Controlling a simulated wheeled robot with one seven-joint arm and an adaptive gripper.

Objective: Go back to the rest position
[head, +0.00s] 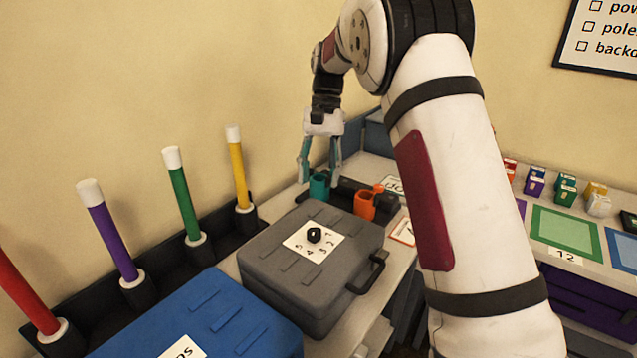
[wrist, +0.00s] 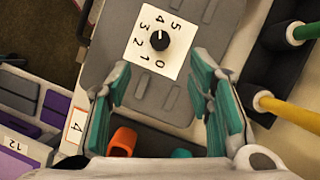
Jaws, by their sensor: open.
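My gripper (head: 320,172) is open and empty, with teal finger pads. In the head view it hangs above the back of the counter, behind the grey case, near a teal cup (head: 318,186). In the wrist view the fingers (wrist: 165,112) spread apart over the near edge of the grey case (wrist: 120,65), with nothing between them. The case carries a white dial plate with a black knob (wrist: 159,40) and numbers from 0 to 5. The knob is apart from the fingers.
An orange cup (head: 364,205) stands beside the case. A blue case (head: 205,320) is in front. Red, purple, green (head: 182,190) and yellow (head: 238,165) poles stand in holders on the left. Several small boxes (head: 565,190) and a green mat (head: 567,233) are on the right counter.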

